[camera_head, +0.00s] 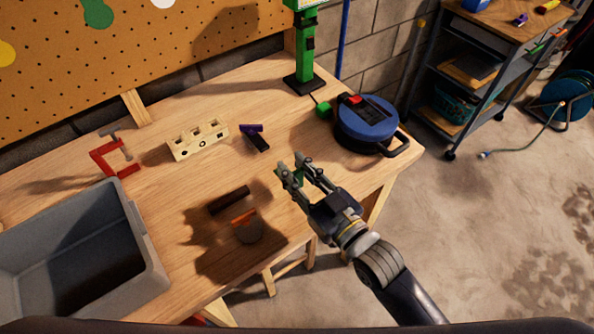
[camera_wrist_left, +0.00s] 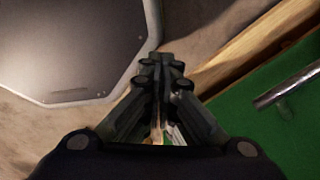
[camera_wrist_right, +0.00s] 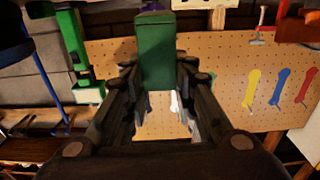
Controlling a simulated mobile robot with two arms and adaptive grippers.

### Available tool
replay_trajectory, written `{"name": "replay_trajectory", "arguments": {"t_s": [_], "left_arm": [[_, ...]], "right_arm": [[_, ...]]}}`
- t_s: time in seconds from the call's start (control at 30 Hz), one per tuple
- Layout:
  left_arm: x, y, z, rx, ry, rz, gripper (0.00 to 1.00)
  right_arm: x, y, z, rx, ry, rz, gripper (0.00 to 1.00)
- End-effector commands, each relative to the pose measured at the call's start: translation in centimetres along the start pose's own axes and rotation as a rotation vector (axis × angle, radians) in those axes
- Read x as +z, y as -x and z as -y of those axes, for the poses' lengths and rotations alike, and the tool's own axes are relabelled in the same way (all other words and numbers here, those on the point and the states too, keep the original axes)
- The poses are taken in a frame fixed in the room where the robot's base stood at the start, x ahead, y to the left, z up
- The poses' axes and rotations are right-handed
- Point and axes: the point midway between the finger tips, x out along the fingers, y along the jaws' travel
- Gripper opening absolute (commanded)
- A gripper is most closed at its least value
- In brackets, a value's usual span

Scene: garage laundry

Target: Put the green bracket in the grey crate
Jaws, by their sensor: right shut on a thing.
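My right gripper (camera_head: 296,172) is above the right part of the workbench, shut on the green bracket. The bracket shows as a green block between the fingertips in the right wrist view (camera_wrist_right: 155,55). In the head view it is mostly hidden by the fingers. The grey crate (camera_head: 150,242) stands at the left front of the workbench, well to the left of the right gripper. Its visible inside looks empty, partly in shadow. My left gripper (camera_wrist_left: 161,66) shows only in its wrist view, its fingers close together with nothing seen between them.
On the workbench (camera_head: 200,101) are a red clamp (camera_head: 113,154), a pale block with holes (camera_head: 197,140), a purple-and-black item (camera_head: 255,137), a dark bar (camera_head: 229,200), an orange-and-grey item (camera_head: 247,226), a blue reel (camera_head: 367,125) and a green stand (camera_head: 306,50). A tool cart (camera_head: 477,63) stands beyond.

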Motion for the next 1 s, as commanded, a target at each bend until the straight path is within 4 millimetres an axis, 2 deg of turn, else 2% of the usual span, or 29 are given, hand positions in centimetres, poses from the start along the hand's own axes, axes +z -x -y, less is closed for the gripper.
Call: {"name": "replay_trajectory", "arguments": {"t_s": [0.13, 0.23, 0.37, 0.8, 0.83, 0.9, 1.0], "left_arm": [[0.0, 0.5, 0.0, 0.000, 0.000, 0.000, 0.00], [0.0, 0.8, 0.0, 0.000, 0.000, 0.001, 0.00], [-0.1, 1.7, 0.0, 0.000, 0.000, 0.001, 0.00], [-0.1, 1.3, 0.0, 0.000, 0.000, 0.000, 0.00], [-0.1, 1.4, 0.0, 0.000, 0.000, 0.000, 0.00], [-0.1, 1.4, 0.0, 0.000, 0.000, 0.000, 0.00], [-0.1, 1.4, 0.0, 0.000, 0.000, 0.000, 0.00]], "right_arm": [[-0.1, -1.6, -1.3, 0.001, 0.005, -0.003, 0.00], [2.2, -1.3, -1.1, 0.001, 0.000, 0.005, 0.00], [2.7, -1.4, -1.1, 0.002, 0.001, 0.000, 0.00], [3.6, -1.3, -1.1, 0.001, 0.001, -0.002, 0.00], [3.7, -1.3, -1.1, 0.001, 0.001, 0.000, 0.28], [3.6, -1.3, -1.1, 0.001, 0.001, -0.001, 0.43], [3.6, -1.3, -1.1, 0.001, 0.001, 0.000, 0.45]]}}
